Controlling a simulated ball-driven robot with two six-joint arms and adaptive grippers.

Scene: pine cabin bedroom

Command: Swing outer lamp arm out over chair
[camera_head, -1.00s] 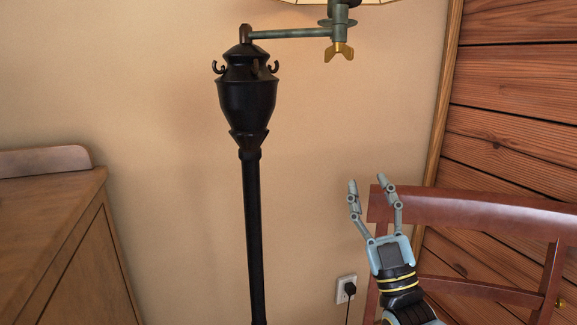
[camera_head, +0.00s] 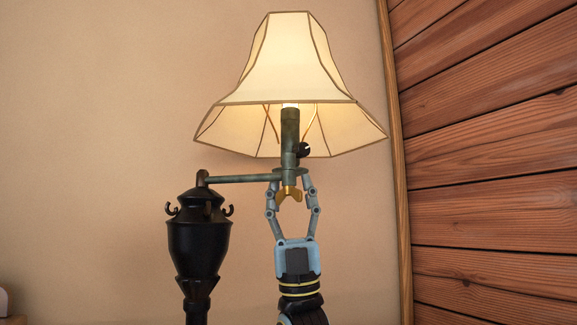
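The floor lamp has a black urn-shaped post (camera_head: 199,245) and a thin greenish outer arm (camera_head: 240,180) that reaches right from its top. The arm's end carries an upright socket stem (camera_head: 290,135) with a dark knob, a lit cream shade (camera_head: 295,75) and a brass wing nut (camera_head: 289,194) underneath. My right gripper (camera_head: 291,180) points up from below, its two fingers on either side of the wing nut and the arm's end. The fingers are apart; contact with the lamp is not clear. The chair and my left gripper are out of view.
A wood-plank wall (camera_head: 490,150) with a pine trim post (camera_head: 396,160) stands to the right of the shade. The plain beige wall lies behind the lamp.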

